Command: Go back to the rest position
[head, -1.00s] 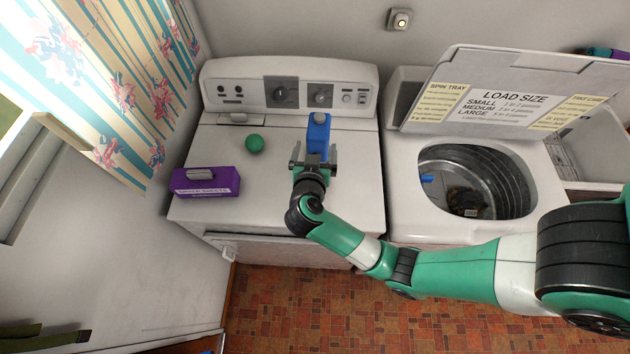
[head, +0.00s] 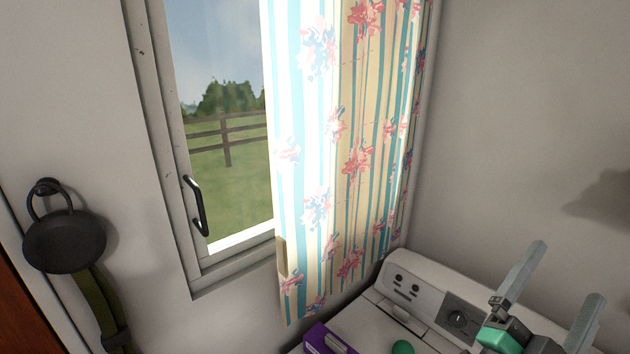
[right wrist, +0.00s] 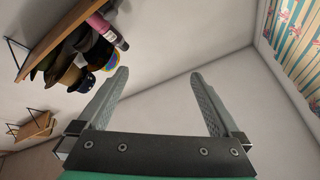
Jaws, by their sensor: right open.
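My right gripper (head: 556,285) is at the lower right of the head view, raised in front of the wall and over the right part of the white dryer (head: 410,278). Its two grey fingers point up and stand apart with nothing between them. In the right wrist view the open fingers (right wrist: 163,95) also show empty against the plain wall and ceiling. My left gripper is in neither view.
A green ball (head: 403,347) and a purple box (head: 326,340) sit on the dryer's top, cut by the lower edge. A striped floral curtain (head: 340,150) hangs beside the window (head: 225,130). The right wrist view shows a wall shelf (right wrist: 55,35) holding hats and bottles.

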